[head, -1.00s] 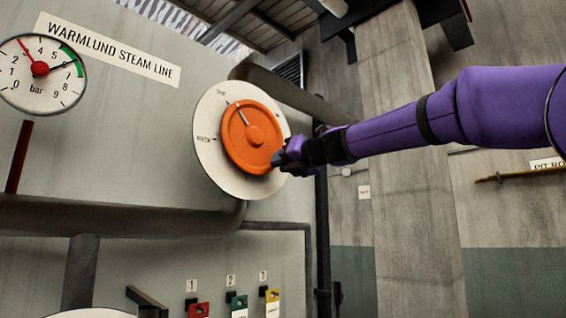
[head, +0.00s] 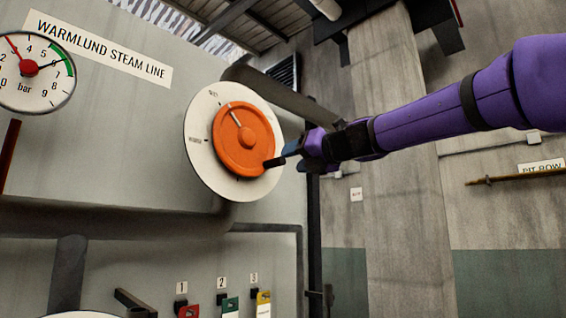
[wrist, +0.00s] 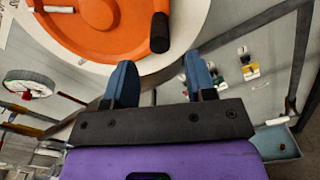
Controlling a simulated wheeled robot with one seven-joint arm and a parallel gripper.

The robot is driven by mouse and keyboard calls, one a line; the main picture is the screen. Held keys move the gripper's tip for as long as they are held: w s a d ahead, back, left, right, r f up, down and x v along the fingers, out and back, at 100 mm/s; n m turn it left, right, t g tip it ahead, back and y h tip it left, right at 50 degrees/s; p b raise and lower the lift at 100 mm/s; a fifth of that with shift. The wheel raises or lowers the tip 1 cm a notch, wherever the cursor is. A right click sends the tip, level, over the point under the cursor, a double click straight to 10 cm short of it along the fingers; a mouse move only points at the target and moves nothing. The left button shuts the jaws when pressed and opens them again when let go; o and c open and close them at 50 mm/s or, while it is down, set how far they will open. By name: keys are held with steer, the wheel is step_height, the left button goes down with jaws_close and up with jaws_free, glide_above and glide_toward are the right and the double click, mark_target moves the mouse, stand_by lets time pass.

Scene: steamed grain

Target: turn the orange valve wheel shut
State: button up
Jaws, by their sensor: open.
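The orange valve wheel (head: 229,150) is mounted on a round white dial plate (head: 200,165) on the grey wall panel. A pale line on the wheel points up and slightly left, near the plate's upper label, which is too small to read. A black handle (head: 272,162) sticks out from the wheel's lower right rim. In the wrist view the handle (wrist: 160,32) lies just beyond and between my blue fingertips. My gripper (wrist: 160,75) is open, with nothing between its fingers. In the head view it is right of the handle, pulled slightly off the wheel.
A pressure gauge (head: 38,85) and a "WARMLUND STEAM LINE" sign (head: 100,50) are at upper left. A thick pipe (head: 110,218) runs below the dial. Numbered red, green and yellow tags (head: 230,305) hang low on the panel. A concrete pillar (head: 400,220) stands to the right.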

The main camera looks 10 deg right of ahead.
steer(key=shift+v, duration=1.5)
steer(key=s+d+f+n+g+h, duration=0.3)
steer(key=s+f+n, duration=0.6)
steer(key=f+n, duration=0.2)
steer(key=s+d+f+n+g+h, duration=0.3)
steer(key=s+f+n, duration=0.7)
steer(key=f, duration=0.5)
steer(key=s+d+f+n+g+h, duration=0.3)
steer(key=s+f+n, duration=0.6)
steer(key=f+n, duration=0.4)
steer(key=shift+s+d+f+n+g+h, duration=0.35)
steer(key=shift+d+f+h, duration=0.2)
steer(key=shift+d, duration=0.65)
